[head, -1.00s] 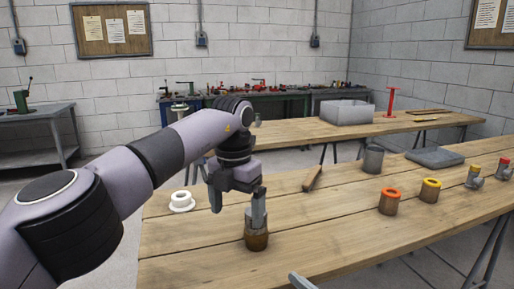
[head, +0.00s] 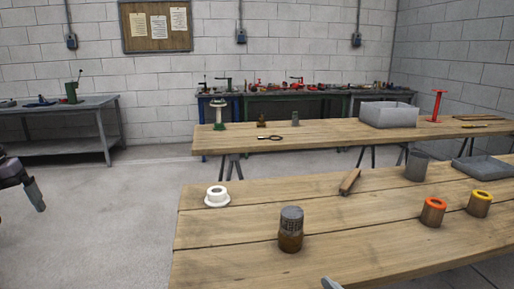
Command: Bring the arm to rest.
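My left gripper (head: 34,194) is at the far left edge of the head view, over the floor and away from the tables. Only a grey finger and part of its dark body show, and the rest is cut off, so its opening cannot be told. A grey tip at the bottom edge (head: 331,284) seems to be part of my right gripper; the rest is out of view. A brown fitting with a grey mesh-like cylinder (head: 291,220) on top stands upright on the near table, with no gripper touching it.
The near wooden table (head: 235,262) also holds a white flanged ring (head: 217,196), a wooden-handled tool (head: 349,181), a grey cup (head: 416,166), orange-topped (head: 432,212) and yellow-topped (head: 479,204) cylinders and a grey tray (head: 484,168). Another table (head: 310,135) stands behind. The floor at left is clear.

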